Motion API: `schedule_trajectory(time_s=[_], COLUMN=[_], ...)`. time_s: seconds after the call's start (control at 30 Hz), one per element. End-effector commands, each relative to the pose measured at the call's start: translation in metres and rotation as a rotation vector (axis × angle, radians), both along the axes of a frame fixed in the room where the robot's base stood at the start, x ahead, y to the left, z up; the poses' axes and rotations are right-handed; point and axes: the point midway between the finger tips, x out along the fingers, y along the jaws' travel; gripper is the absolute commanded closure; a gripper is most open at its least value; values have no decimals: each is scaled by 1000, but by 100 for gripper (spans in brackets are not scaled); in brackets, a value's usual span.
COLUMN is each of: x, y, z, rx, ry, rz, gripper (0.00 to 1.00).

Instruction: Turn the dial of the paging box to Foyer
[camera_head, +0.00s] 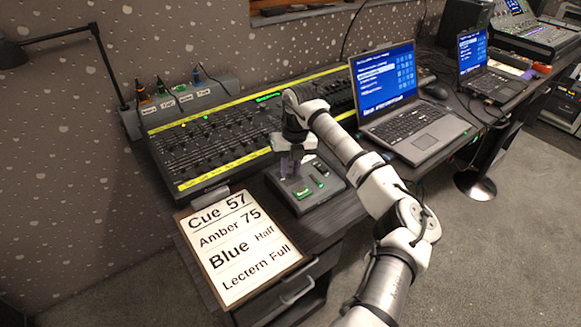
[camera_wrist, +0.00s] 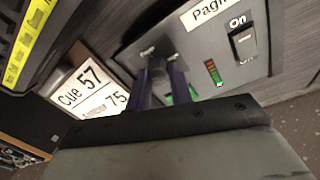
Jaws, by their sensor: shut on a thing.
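The paging box (camera_head: 322,194) is a dark grey box on the desk in front of the fader console. In the wrist view its panel (camera_wrist: 270,68) shows a label beginning "Pagi", an On switch (camera_wrist: 243,42) and a small level light strip (camera_wrist: 214,72). My gripper (camera_head: 292,168) is over the left part of the box, pointing down. In the wrist view the fingers (camera_wrist: 160,80) are closed around the dial (camera_wrist: 157,66), which is mostly hidden between them. The dial's position names, Foyer included, cannot be read.
The fader console (camera_head: 220,140) with yellow edge strips lies behind the box. A cue sheet (camera_head: 240,245) lies at the front left. A laptop (camera_head: 410,115) stands to the right. A desk lamp (camera_head: 70,35) is at the far left.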

Motion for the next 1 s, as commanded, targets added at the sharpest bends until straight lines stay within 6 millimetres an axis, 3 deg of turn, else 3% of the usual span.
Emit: schedule_trajectory(time_s=[1.0], x=[-1], y=[-1], z=[0], rx=[100], ry=[67], rz=[-936], gripper=[100])
